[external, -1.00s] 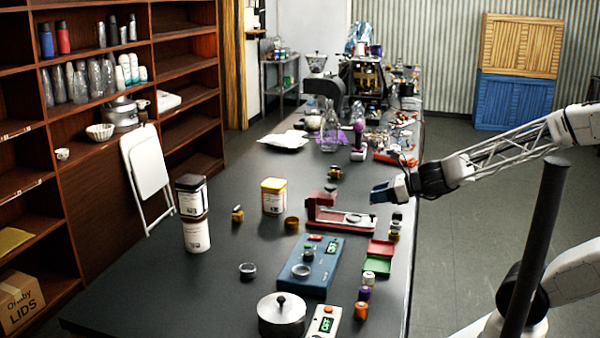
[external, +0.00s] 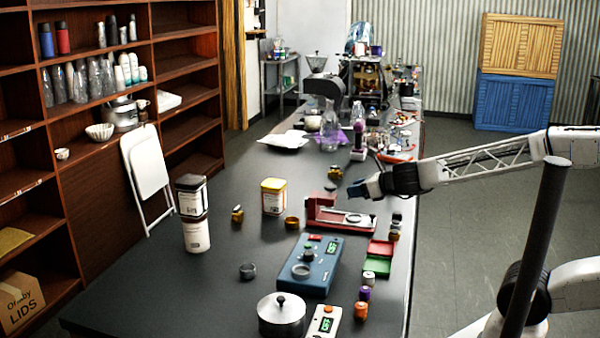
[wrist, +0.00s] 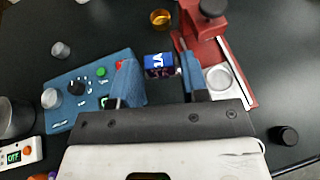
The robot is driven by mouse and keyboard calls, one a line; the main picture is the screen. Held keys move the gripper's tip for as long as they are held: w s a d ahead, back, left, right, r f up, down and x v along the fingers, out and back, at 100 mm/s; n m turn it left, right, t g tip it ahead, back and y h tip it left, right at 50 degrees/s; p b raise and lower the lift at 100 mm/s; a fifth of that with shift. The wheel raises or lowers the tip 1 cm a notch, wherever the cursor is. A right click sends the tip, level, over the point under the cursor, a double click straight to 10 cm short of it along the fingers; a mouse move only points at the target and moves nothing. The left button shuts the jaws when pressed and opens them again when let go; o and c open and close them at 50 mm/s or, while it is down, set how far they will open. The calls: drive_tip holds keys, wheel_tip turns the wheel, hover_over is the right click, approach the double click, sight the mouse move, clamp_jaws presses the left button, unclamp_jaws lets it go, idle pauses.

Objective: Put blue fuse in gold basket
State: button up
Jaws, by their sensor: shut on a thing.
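My gripper (wrist: 159,74) has blue fingers and is shut on the blue fuse (wrist: 160,66), a short dark-blue cylinder with white lettering, held between the fingertips. In the external view my gripper (external: 357,190) hangs above the table, near the far end of the red stand; the fuse cannot be told from the blue fingers there. The gold basket (wrist: 160,18) is a small round open cup on the table, beyond the fingertips in the wrist view. In the external view the gold basket (external: 292,222) stands left of the red stand, apart from my gripper.
The red stand (external: 325,212) lies beside the basket, close under my gripper. A blue device (external: 317,255) with a dial stands nearer the camera. A yellow-lidded can (external: 273,197) stands behind the basket. Red and green trays (external: 378,264) lie at the right edge. The table left of the blue device is mostly clear.

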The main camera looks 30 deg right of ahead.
drive_tip(key=shift+w+a+m+t+h, duration=0.5)
drive_tip(key=shift+w+a+m+h, duration=0.75)
drive_tip(key=shift+w, duration=1.45)
drive_tip(key=m+t+h, duration=0.1)
drive_tip(key=m+h, duration=0.3)
drive_tip(key=h, duration=0.1)
hover_over(295, 228)
drive_tip(key=shift+w+d+f, duration=0.1)
drive_tip(key=shift+w+f, duration=0.05)
drive_tip(key=shift+f, duration=0.85)
drive_tip(key=shift+w+f, duration=0.15)
drive_tip(key=shift+f, duration=0.85)
drive_tip(key=shift+f, duration=0.15)
drive_tip(key=shift+f, duration=4.05)
drive_tip(key=o, duration=1)
